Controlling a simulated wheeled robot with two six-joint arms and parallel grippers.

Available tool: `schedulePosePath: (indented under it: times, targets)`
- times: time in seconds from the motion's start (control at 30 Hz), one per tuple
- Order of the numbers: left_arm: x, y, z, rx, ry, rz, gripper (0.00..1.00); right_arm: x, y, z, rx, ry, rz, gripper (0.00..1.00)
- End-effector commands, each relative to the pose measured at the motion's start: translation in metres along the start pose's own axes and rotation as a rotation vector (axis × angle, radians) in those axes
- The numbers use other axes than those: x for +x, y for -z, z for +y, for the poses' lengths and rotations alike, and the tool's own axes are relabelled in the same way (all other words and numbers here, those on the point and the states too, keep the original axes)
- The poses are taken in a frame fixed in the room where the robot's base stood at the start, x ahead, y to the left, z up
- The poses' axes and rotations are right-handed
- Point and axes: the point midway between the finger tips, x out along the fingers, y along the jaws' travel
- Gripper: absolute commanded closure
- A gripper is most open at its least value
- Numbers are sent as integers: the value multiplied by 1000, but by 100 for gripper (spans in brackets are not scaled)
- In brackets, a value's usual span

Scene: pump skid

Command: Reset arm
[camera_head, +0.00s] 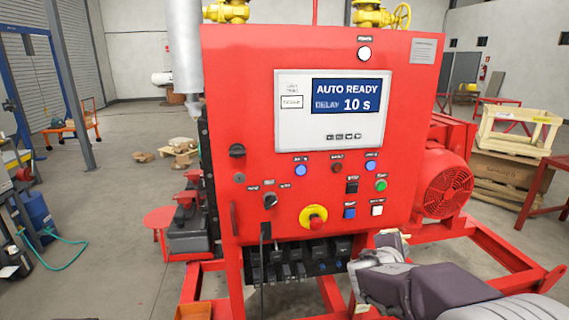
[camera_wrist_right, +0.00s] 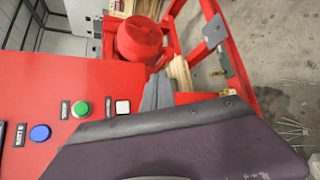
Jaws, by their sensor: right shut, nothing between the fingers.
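My right gripper (camera_head: 377,260) is in front of the lower right part of the red control panel (camera_head: 260,110), by the white square button (camera_head: 377,210). It is shut and nothing shows between its fingers. In the right wrist view the grey fingers (camera_wrist_right: 158,94) stick out past the dark hand, near the white button (camera_wrist_right: 122,107) and the green button (camera_wrist_right: 81,109). I cannot tell whether they touch the panel. The display (camera_head: 346,97) reads "AUTO READY" and "DELAY 10 s". My left gripper is not in view.
A red and yellow emergency stop knob (camera_head: 313,217) and black selector knobs (camera_head: 270,201) stick out of the panel. A red motor (camera_head: 447,186) stands behind it at right. Red skid rails (camera_head: 500,250) run low at right. Open floor (camera_head: 110,230) lies at left.

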Motion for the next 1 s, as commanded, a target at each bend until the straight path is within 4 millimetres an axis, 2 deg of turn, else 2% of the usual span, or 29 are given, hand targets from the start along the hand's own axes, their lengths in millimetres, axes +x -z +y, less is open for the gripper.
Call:
schedulePosePath:
  times: [0.03,0.13,0.2,0.3,0.4,0.5,0.63,1.0]
  targets:
    - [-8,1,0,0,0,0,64,-6,-4,-31,73,119,2,100]
    - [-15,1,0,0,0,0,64,-29,3,-112,274,407,2,100]
    - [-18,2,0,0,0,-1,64,-56,14,-162,434,604,-9,100]
    - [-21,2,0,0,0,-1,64,-99,37,-216,676,858,-39,100]
    - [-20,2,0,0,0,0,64,-134,62,-245,897,1042,-79,100]
    - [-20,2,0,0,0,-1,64,-154,81,-255,1061,1149,-112,100]
    - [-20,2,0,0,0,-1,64,-162,94,-254,1172,1198,-123,100]
    - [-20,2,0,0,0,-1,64,-161,97,-252,1178,1194,-111,100]
